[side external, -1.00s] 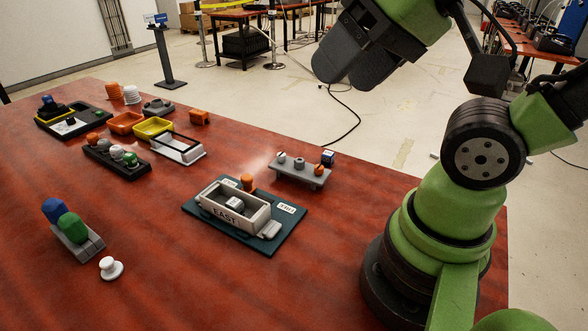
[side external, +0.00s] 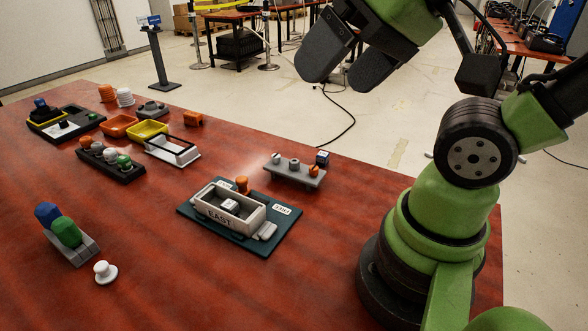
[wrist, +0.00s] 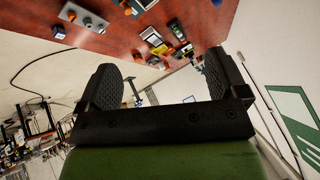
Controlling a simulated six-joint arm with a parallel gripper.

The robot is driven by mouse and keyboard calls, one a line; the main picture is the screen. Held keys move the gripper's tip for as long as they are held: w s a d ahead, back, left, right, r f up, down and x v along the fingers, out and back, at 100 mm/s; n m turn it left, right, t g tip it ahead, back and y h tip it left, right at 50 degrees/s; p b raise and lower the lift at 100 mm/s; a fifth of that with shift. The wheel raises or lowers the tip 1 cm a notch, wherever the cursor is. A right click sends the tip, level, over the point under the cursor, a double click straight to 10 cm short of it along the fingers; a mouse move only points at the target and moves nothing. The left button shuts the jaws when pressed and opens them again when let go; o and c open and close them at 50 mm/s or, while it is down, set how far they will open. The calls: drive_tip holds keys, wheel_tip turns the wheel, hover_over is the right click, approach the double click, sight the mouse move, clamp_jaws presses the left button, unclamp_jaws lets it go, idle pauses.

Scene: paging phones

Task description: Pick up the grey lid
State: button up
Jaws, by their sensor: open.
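A low grey piece with a raised dark top (side external: 152,109) sits at the back of the red table, behind the yellow tray; it may be the grey lid, but it is too small to be sure. My gripper (side external: 332,78) hangs high at the top of the side view, well above the table and far to the right of that piece. Its two black fingers are apart with nothing between them. In the wrist view my gripper (wrist: 160,80) also shows spread fingers, with the table far beyond. I cannot single out the lid there.
A cream box marked EAST (side external: 232,208) stands on a dark green board (side external: 205,226). A grey peg rack (side external: 295,171), a black rack (side external: 110,163), a yellow tray (side external: 148,132), an orange tray (side external: 119,125) and a white knob (side external: 105,272) stand around it. The front middle is clear.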

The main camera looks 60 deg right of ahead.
drive_tip(key=n+g+h, duration=0.2)
drive_tip(key=n+g, duration=0.2)
drive_tip(key=g, duration=0.3)
hover_over(294, 161)
wheel_tip(294, 161, down, 17)
drive_tip(key=f, duration=0.3)
drive_tip(key=d+f, duration=0.1)
drive_tip(key=f, duration=0.1)
drive_tip(key=shift+w+f, duration=0.1)
drive_tip(key=shift+f, duration=0.15)
drive_tip(key=shift+a+f, duration=0.2)
drive_tip(key=shift+f, duration=1.3)
drive_tip(key=shift+a+f, duration=0.2)
drive_tip(key=shift+f, duration=1.3)
drive_tip(key=c, duration=1.1)
drive_tip(key=shift+o, duration=0.2)
